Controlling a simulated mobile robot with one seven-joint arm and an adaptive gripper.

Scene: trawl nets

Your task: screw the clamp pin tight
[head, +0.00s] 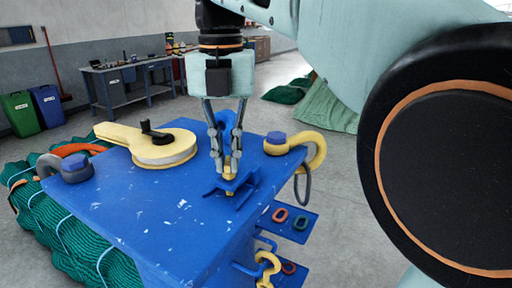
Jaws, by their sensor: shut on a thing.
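My gripper (227,167) points straight down over the right part of the blue bench top (130,215). Its fingertips are shut on the small yellow clamp pin (230,174). The pin stands about upright in a small blue clamp (241,187) on the bench top. The fingers hide part of the pin. I cannot tell how deep it sits.
A yellow round-bodied tool (165,152) with a black knob lies to the left. A yellow shackle (316,150) with a blue pin end is at the right edge, a grey shackle (50,163) at the left. Green netting (75,225) lies beside the bench.

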